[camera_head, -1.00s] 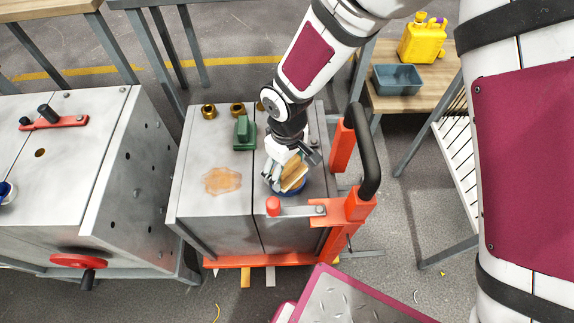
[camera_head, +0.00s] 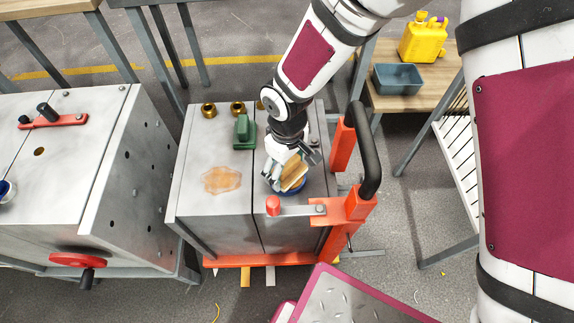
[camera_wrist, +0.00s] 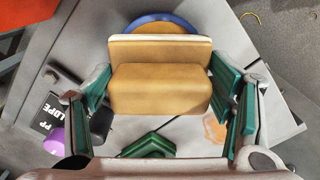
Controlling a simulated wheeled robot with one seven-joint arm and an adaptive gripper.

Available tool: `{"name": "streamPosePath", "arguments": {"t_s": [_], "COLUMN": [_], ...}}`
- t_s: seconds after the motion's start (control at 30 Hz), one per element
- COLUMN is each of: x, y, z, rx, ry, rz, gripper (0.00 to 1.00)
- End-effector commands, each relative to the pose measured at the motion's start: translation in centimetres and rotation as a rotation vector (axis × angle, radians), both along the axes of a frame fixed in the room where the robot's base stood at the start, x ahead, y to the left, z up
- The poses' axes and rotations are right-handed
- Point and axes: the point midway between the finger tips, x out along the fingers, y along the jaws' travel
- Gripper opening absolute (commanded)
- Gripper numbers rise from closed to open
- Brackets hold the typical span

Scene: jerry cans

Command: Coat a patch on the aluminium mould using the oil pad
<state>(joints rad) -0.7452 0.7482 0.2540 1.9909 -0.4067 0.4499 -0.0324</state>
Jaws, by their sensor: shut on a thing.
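The aluminium mould (camera_head: 200,155) stands in the middle of the head view, its top split by a dark seam. An amber, wet-looking patch (camera_head: 221,179) lies on its left half and also shows in the wrist view (camera_wrist: 213,128). My gripper (camera_head: 290,174) is shut on the oil pad (camera_wrist: 160,88), a tan block with a pale edge layer. The pad is over the mould's right half, at a blue round dish (camera_head: 291,188). The dish's rim shows behind the pad in the wrist view (camera_wrist: 160,18). I cannot tell whether pad and dish touch.
A green block (camera_head: 245,132) and brass fittings (camera_head: 208,110) stand on the mould. Another metal block (camera_head: 75,165) stands left. A yellow jerry can (camera_head: 423,40) and grey bin (camera_head: 397,79) sit back right.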

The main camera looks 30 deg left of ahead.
Motion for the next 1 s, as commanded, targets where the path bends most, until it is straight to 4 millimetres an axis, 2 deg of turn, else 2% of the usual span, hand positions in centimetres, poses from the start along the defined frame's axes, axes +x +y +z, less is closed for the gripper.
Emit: {"name": "streamPosePath", "arguments": {"t_s": [0.47, 1.0], "x": [-0.1, -0.1], "y": [-0.1, 0.0], "z": [0.0, 3.9], "rx": [-0.001, 0.0], "ry": [0.002, 0.001], "rz": [0.0, -0.002], "gripper": [0.53, 0.52]}}
